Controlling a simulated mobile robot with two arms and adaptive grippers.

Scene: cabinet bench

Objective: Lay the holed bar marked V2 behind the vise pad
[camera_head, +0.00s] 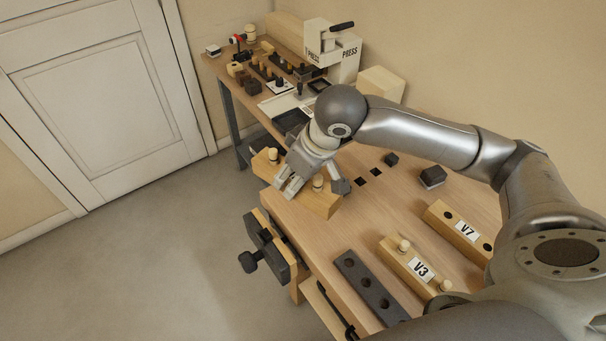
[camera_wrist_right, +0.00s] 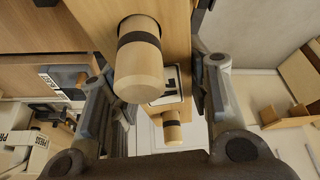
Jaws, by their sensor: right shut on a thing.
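My right gripper (camera_head: 288,184) is shut on a light wooden bar (camera_head: 325,206) with two pale pegs standing in it, near the bench's left edge. The bar juts out past that edge; whether it touches the bench I cannot tell. In the right wrist view the bar (camera_wrist_right: 178,60) lies between the fingers of the gripper (camera_wrist_right: 155,105), with a dark-banded peg close to the camera. Its white label (camera_wrist_right: 168,92) is partly hidden and I cannot read it. A dark vise (camera_head: 268,247) with wooden jaws sits on the bench's edge, nearer than the bar. My left gripper is not in view.
A dark holed bar (camera_head: 368,287), a wooden bar marked V3 (camera_head: 396,260) and one marked V7 (camera_head: 447,217) lie on the bench (camera_head: 345,225). Small dark blocks (camera_head: 432,177) lie behind them. A press (camera_head: 335,58) and small parts stand at the far end.

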